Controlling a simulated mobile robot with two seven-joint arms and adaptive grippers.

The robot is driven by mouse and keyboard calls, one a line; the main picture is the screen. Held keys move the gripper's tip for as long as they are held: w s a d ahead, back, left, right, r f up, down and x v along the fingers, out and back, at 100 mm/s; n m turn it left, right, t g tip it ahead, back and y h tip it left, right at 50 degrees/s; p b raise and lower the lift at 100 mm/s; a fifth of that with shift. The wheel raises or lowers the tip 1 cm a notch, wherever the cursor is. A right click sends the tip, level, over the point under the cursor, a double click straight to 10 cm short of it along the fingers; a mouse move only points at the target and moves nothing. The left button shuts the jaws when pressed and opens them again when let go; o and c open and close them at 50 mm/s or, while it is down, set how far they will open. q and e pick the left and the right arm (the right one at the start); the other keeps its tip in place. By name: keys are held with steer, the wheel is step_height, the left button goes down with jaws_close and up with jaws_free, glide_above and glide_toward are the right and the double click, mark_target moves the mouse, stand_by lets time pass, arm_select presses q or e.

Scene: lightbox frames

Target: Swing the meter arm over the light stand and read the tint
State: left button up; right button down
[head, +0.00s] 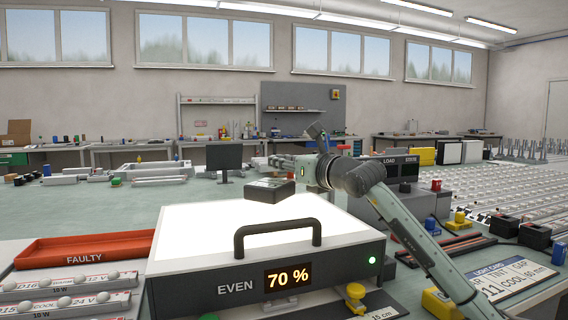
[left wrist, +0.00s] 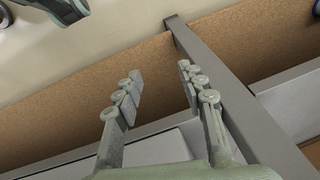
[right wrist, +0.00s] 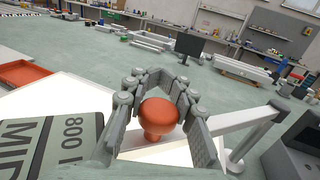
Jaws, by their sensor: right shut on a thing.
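The light stand (head: 300,215) is a box with a glowing white top, a black handle and a front display reading "EVEN 70 %". The dark meter head (head: 269,190) is above its lit top. My right gripper (head: 280,161) is beside the meter head, shut on an orange knob (right wrist: 158,115) in the right wrist view. There the pale meter arm (right wrist: 235,126) runs right to a post. A grey-green screen (right wrist: 50,145) shows "800" and part of a word like "MID", cut off by the frame. My left gripper (left wrist: 158,82) is open and empty, outside the head view.
A red "FAULTY" tray (head: 85,248) lies left of the stand, with lamp strips (head: 65,285) in front. A dark-grey unit (head: 400,205) stands behind my right arm. A light card (head: 510,278) lies at right. In the left wrist view, a grey bar (left wrist: 235,100) runs close beside the fingers.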

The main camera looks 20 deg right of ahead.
steer(key=shift+w+a+f, duration=0.1)
steer(key=shift+w+a, duration=0.05)
steer(key=shift+w, duration=0.05)
stand_by(0.4)
steer(key=c, duration=1.2)
jaws_free()
steer(key=shift+s, duration=0.1)
steer(key=v, duration=1.2)
